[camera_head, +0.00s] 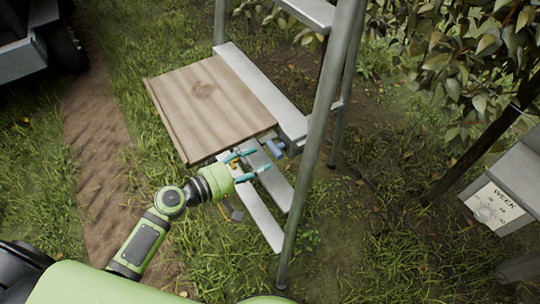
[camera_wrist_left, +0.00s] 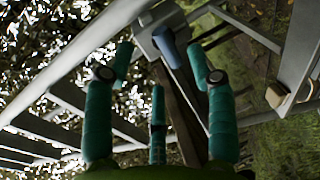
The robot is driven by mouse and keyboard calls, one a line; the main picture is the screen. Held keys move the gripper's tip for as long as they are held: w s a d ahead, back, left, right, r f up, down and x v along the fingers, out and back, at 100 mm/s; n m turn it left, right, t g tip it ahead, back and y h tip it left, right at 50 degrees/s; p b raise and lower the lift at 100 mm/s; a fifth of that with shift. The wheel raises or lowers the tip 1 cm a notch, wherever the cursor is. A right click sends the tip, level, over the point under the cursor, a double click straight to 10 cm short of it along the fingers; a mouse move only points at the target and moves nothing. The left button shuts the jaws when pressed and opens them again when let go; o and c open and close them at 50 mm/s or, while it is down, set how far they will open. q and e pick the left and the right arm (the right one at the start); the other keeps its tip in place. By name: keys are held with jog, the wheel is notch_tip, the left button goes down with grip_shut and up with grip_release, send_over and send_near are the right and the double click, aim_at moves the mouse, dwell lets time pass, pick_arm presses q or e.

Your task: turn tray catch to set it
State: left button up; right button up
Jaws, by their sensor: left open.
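The tray is a wooden board (camera_head: 205,105) fixed to the side of a grey metal ladder (camera_head: 318,130). The tray catch looks like a short blue handle (camera_head: 277,146) at the tray's near right corner, by the ladder rail; it also shows in the left wrist view as a blue rounded lever (camera_wrist_left: 166,46) on a pale grey mount. My left gripper (camera_head: 262,158) has teal fingers spread open, just below and left of the catch. In the left wrist view the catch appears beyond and between the open fingertips (camera_wrist_left: 159,62), seemingly not touched. My right gripper is not in view.
Pale ladder steps (camera_head: 262,222) lie beneath my gripper, and leafy branches (camera_head: 450,50) hang at the upper right. A grey box with a "WEEK" dial (camera_head: 495,207) stands at the right. A wheeled vehicle (camera_head: 25,60) is at the upper left. Grass surrounds the ladder.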

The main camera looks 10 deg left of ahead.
pick_arm(q)
jog(key=shift+v, duration=1.9)
